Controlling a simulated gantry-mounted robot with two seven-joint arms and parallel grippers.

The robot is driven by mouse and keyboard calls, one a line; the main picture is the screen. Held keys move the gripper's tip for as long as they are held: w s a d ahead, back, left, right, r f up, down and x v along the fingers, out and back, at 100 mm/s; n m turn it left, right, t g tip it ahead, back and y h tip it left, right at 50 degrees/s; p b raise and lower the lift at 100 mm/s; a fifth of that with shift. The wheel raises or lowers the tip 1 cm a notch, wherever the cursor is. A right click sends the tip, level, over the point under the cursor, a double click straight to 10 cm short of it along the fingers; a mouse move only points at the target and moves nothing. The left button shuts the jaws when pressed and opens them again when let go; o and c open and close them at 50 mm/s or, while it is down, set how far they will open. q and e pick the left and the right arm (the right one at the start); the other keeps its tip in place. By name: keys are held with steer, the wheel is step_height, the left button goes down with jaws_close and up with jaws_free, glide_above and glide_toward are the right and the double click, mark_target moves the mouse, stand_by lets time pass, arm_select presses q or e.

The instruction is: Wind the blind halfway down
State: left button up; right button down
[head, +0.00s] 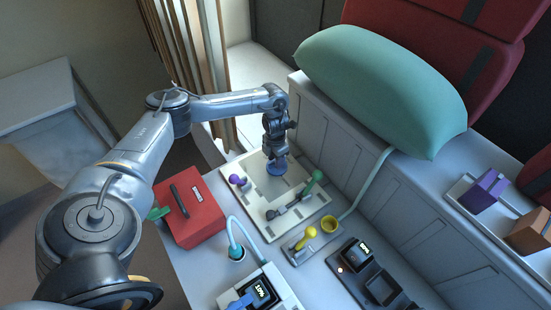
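My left gripper (276,158) points down over a pale panel (237,167) on the counter. A round blue part (276,170) shows right at its fingertips. The fingers are too small and dark to tell whether they are closed on it. A purple knob (237,180) stands at the panel's left side. A dark lever with a green end (317,175) lies across its right part. Tall vertical slats (195,50) hang at the back; I cannot tell whether they are the blind. My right gripper is not in view.
A red box (196,222) stands left of the panel. In front are a yellow lever (308,237), a yellow cup (329,224) and devices with lit displays (262,291). A green pillow (385,80) lies on the higher ledge behind, with purple (484,190) and orange (528,231) blocks at right.

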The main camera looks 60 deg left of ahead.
arm_select(q)
step_height(320, 180, up, 5)
steer(key=shift+f, duration=0.15)
step_height(320, 180, up, 6)
steer(key=p, duration=0.3)
steer(key=shift+s, duration=0.1)
stand_by(0.4)
